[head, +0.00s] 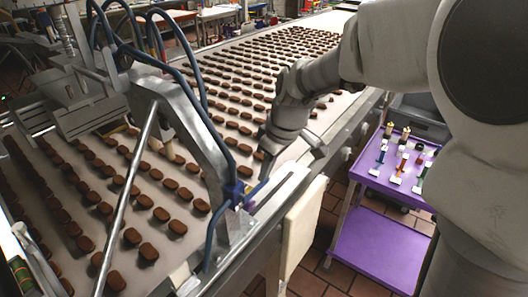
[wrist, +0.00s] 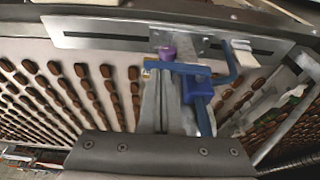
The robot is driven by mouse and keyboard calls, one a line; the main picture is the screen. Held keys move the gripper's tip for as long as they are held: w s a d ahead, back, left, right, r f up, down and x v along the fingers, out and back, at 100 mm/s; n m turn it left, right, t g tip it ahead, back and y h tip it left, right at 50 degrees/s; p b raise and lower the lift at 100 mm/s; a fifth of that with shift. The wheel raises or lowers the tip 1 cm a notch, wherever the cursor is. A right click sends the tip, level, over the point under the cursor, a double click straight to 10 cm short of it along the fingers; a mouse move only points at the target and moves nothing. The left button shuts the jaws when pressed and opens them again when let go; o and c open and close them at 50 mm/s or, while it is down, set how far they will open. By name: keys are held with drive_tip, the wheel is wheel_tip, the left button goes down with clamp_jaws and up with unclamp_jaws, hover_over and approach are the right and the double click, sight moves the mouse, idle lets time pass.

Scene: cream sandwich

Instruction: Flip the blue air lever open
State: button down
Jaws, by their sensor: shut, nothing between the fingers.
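The blue air lever (wrist: 180,68) shows in the wrist view as a flat bar lying roughly crosswise, beside a blue valve body (wrist: 199,90) and a bent blue pipe. A purple knob (wrist: 167,52) sits just beyond the bar. In the head view the blue fitting (head: 235,191) is at the foot of the grey metal arch. My gripper (head: 264,174) is shut and empty, pointing down just right of this fitting. In the wrist view my gripper's fingers (wrist: 162,78) reach up to the lever's bar; I cannot tell whether they touch it.
A conveyor (head: 240,62) carries rows of brown biscuits beneath and behind my gripper. The grey arch (head: 178,105) with blue hoses stands close on the left. A purple cart (head: 375,178) with small tools stands at the right. Tiled floor lies between.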

sight(266, 183)
drive_tip(key=shift+w+d+f+g+y, duration=0.15)
drive_tip(key=shift+f+g+y, duration=0.2)
drive_tip(key=shift+g+y, duration=0.05)
drive_tip(key=g, duration=0.1)
drive_tip(key=f+g+y, duration=0.1)
drive_tip(key=f+y, duration=0.1)
drive_tip(key=shift+w+d+f+m+g, duration=0.2)
drive_tip(key=shift+w+d+m+g, duration=0.1)
drive_tip(key=shift+w+m+g, duration=0.1)
wheel_tip(266, 183, down, 7)
drive_tip(key=s+a+m+g+y+b, duration=0.1)
drive_tip(key=s+a+g+y+b, duration=0.1)
drive_tip(key=g+y, duration=0.4)
drive_tip(key=shift+s+b, duration=0.35)
drive_tip(key=shift+b, duration=0.5)
drive_tip(key=shift+s+a+f, duration=0.1)
drive_tip(key=shift+f, duration=0.1)
